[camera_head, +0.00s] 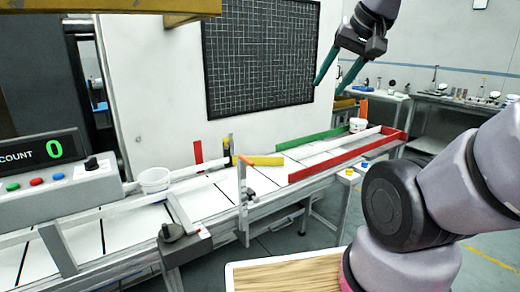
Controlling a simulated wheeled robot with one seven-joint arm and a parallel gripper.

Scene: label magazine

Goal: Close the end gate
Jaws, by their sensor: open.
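A conveyor (205,200) runs from the lower left to the right. A yellow bar (264,160) lies across it near the middle, beside an upright post (241,184). Red rails (330,165) border the right section, with a red end piece (391,136) at the far right. I cannot tell for sure which of these is the end gate. My gripper touches none of them.
A white cup (153,180) stands on the conveyor's left part, and another white container (357,125) is near the far right end. A counter box (43,152) shows 0. A wood-topped surface (287,276) is in front. My arm hides part of the right side.

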